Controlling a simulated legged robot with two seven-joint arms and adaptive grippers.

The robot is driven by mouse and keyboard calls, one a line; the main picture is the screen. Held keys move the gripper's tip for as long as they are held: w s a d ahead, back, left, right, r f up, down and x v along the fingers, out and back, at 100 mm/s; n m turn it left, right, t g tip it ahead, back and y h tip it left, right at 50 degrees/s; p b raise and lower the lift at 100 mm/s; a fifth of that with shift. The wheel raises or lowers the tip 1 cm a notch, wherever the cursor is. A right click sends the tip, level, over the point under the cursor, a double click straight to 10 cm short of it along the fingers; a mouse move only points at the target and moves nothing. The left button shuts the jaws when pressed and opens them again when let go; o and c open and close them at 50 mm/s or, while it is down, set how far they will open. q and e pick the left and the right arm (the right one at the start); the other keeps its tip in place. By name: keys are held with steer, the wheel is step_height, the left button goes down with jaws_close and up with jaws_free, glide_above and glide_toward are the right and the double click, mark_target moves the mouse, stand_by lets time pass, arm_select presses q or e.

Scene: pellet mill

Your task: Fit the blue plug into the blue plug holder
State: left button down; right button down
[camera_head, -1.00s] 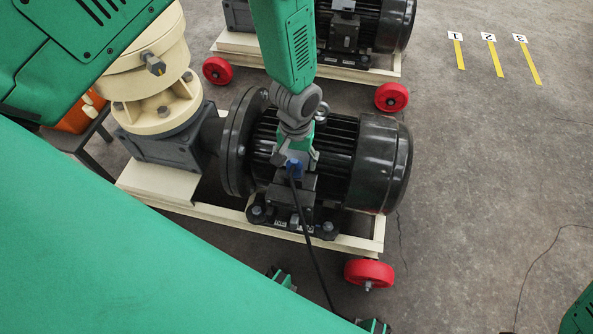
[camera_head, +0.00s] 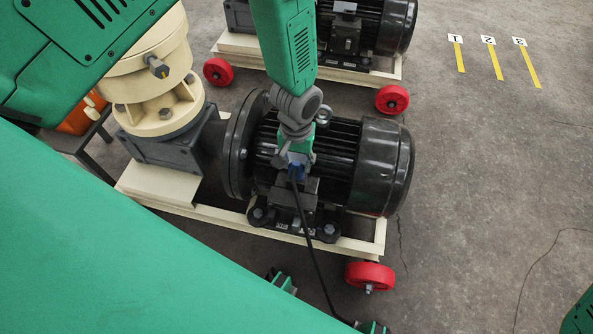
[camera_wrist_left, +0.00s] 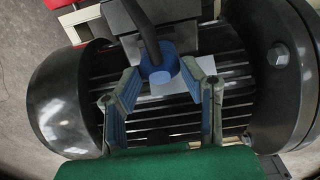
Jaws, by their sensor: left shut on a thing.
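The blue plug (camera_head: 297,173) is at the tip of my left gripper (camera_head: 297,157), in front of the black motor's ribbed side. A black cable runs down from the plug. In the left wrist view, the fingers of my left gripper (camera_wrist_left: 161,82) close on both sides of the blue plug (camera_wrist_left: 159,66), with the cable rising from it. The plug is close to the motor's dark terminal box (camera_head: 295,194); I cannot tell whether they touch. I cannot make out a separate blue plug holder.
The black motor (camera_head: 376,165) sits on a cream frame (camera_head: 368,246) with a red wheel (camera_head: 370,276). A cream gear housing (camera_head: 155,95) stands to its left. A second motor (camera_head: 382,25) is behind. The floor at right is open, with yellow numbered strips (camera_head: 495,62).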

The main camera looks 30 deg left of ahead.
arm_select(q)
steer(key=shift+d+r+p, duration=0.15)
steer(key=shift+r+p, duration=0.55)
steer(key=shift+r, duration=0.15)
steer(key=shift+r+p, duration=2.05)
steer(key=shift+r, duration=0.05)
steer(key=shift+r, duration=0.1)
